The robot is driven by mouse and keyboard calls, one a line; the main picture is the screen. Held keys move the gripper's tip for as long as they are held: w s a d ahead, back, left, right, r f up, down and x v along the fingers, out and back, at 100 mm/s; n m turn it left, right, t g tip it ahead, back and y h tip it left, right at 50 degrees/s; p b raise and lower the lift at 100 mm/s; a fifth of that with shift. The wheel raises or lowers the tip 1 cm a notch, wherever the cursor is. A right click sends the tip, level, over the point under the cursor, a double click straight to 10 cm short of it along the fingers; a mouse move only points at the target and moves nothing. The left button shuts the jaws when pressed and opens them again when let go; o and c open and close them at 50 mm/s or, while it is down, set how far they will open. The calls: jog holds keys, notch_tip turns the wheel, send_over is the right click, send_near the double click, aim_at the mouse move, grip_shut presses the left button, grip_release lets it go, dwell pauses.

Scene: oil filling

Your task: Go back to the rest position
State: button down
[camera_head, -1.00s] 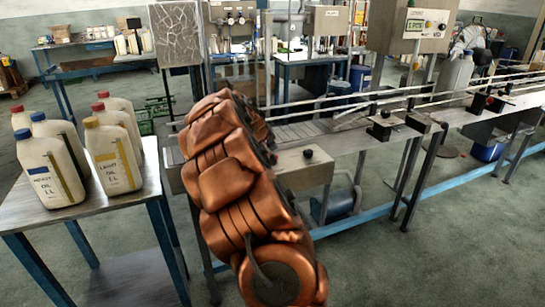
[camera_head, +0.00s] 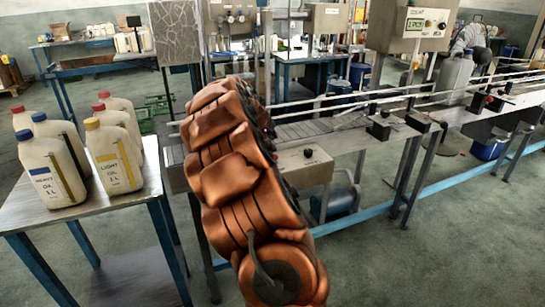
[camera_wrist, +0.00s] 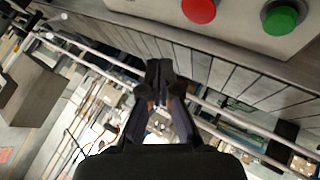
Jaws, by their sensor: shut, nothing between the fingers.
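My gripper (camera_wrist: 158,82) shows in the wrist view with its dark fingers together and nothing between them. Beyond it are the conveyor's metal slats and rails, seen tilted. In the head view my copper-coloured arm stands folded in the middle, and it hides the gripper. The arm is in front of the conveyor (camera_head: 300,130), to the right of the table (camera_head: 150,185) with the oil bottles.
Several bottles with red, blue and yellow caps, such as the yellow-capped one (camera_head: 113,160), stand on the left table. A control box (camera_head: 305,168) is right of my arm. A red button (camera_wrist: 199,9) and a green button (camera_wrist: 284,17) show in the wrist view. Floor at lower right is clear.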

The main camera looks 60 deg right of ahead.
dwell(0.4)
jog(key=s+a+r+n+y+p, duration=0.1)
jog(key=s+a+y, duration=0.15)
jog(key=a, duration=1.35)
jog(key=s+a+r+n+y+p, duration=0.15)
jog(key=s+a, duration=0.25)
jog(key=a, duration=1.2)
jog(key=s+a+f+n+g+y, duration=0.1)
jog(key=s+a+f+n+y, duration=0.1)
jog(key=s+a, duration=0.8)
jog(key=s+a+f+n+g+y+p, duration=0.1)
jog(key=s+a+f+n+g+y, duration=0.1)
jog(key=s+a, duration=0.7)
jog(key=a+n+y, duration=0.1)
jog(key=a, duration=0.4)
jog(key=shift+s+f, duration=0.25)
jog(key=shift+s, duration=0.1)
